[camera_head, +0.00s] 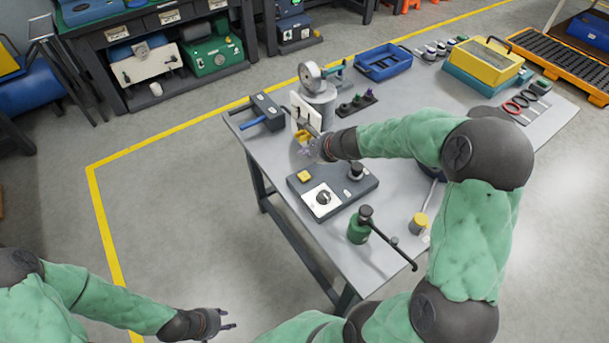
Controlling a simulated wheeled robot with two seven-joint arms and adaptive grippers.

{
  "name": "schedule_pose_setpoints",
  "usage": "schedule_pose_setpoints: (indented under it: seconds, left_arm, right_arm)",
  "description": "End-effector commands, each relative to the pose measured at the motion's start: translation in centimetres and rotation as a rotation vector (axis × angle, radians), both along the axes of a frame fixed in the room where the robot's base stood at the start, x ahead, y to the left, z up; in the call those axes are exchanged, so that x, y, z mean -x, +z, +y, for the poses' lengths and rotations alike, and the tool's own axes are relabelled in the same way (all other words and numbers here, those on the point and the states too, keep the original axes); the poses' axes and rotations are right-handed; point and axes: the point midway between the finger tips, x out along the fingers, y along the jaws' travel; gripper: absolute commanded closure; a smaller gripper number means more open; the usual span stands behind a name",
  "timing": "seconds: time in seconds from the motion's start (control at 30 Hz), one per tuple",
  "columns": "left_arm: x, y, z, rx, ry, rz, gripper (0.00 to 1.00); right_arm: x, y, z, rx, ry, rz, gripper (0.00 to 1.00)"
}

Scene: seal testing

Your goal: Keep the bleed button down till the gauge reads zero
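A round gauge (310,75) stands on a grey cylinder (318,105) at the back of the table; its needle is too small to read. A dark control box (340,190) has a square yellow button (304,176), a white plate with a black knob, and a round black knob. I cannot tell which part is the bleed button. My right gripper (306,150) is in front of the cylinder, beside a small yellow part (302,136) near a white panel (303,113); contact and finger gap are unclear. My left gripper (230,320) is open and empty, off the table's left side.
A green hand pump (358,229) with a long dark lever stands at the table's near edge. A blue tray (383,62), a yellow case (481,62) and red-handled tools (516,105) lie further back. A dark block (265,112) sits at the left edge.

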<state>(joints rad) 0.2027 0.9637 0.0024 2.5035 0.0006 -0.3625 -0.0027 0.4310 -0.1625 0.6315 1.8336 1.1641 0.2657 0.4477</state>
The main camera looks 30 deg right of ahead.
Motion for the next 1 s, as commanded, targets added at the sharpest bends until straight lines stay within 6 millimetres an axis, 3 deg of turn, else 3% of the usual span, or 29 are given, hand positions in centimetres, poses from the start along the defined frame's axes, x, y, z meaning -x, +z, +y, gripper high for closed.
schedule_pose_setpoints:
  seconds: [0.27,0.8,1.0]
  left_arm:
    - [0.0,-1.6,0.0,0.000,0.000,0.000,0.60]
    - [0.0,-7.3,0.0,0.000,0.000,0.000,0.60]
    - [0.0,-8.2,0.0,0.000,0.000,0.000,0.60]
  right_arm:
    - [0.0,-1.8,0.0,0.000,0.000,0.001,1.00]
    - [0.0,-7.9,0.0,0.001,0.001,0.001,1.00]
    - [0.0,-8.8,0.0,0.001,0.001,0.001,1.00]
